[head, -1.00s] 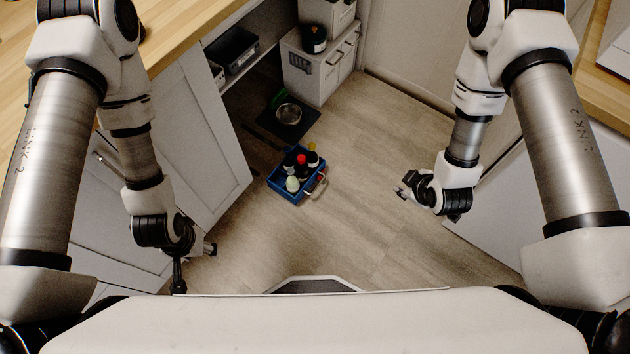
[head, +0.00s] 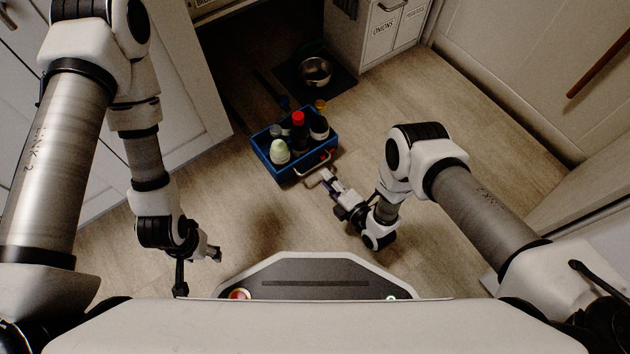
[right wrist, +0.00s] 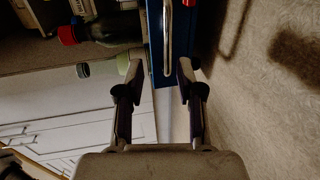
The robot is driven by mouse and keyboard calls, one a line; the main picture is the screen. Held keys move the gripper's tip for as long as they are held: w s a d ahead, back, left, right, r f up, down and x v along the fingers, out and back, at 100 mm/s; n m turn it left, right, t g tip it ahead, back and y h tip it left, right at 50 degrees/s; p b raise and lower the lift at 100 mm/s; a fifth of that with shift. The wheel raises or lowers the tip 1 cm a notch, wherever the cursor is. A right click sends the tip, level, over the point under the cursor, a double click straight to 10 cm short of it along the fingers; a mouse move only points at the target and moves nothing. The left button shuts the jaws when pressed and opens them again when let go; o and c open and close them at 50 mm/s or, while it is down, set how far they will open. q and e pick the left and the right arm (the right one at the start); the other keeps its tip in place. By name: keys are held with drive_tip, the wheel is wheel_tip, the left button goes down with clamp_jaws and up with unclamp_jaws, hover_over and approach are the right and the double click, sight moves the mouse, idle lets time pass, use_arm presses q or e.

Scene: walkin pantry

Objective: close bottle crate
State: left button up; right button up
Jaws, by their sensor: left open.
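The blue bottle crate (head: 268,163) stands low in front of the dark opening under the counter, holding several bottles, among them one with a red cap (head: 298,119) and a pale one (head: 279,151). A metal handle (head: 313,171) is on its near right side. My right gripper (head: 325,176) is open close to this handle. In the right wrist view the handle (right wrist: 168,40) and blue crate wall (right wrist: 158,72) lie ahead, in line with the gap between the open fingers (right wrist: 161,72); contact cannot be told. My left gripper (head: 217,254) is open and empty at lower left, away from the crate.
A metal bowl (head: 315,70) rests on a dark mat (head: 338,88) behind the crate. A labelled white cabinet (head: 377,30) stands beyond it at the right. A white cabinet door (head: 185,85) is to the crate's left. The wooden floor (head: 440,125) right of the crate is clear.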

sight(314, 169)
drive_tip(key=b+x, duration=0.2)
drive_tip(key=x, duration=0.1)
drive_tip(key=f+b+x, duration=0.1)
drive_tip(key=x, duration=0.2)
drive_tip(key=shift+w+a+f+b, duration=0.1)
drive_tip(key=shift+a+f+b, duration=0.15)
drive_tip(key=shift+b, duration=0.1)
drive_tip(key=shift+w+a, duration=0.2)
drive_tip(key=shift+w, duration=0.15)
use_arm(q)
wheel_tip(314, 169, down, 4)
drive_tip(key=shift+w+f, duration=0.15)
drive_tip(key=shift+f, duration=0.05)
use_arm(e)
drive_tip(key=shift+r, duration=0.1)
drive_tip(key=shift+c, duration=0.4)
clamp_jaws()
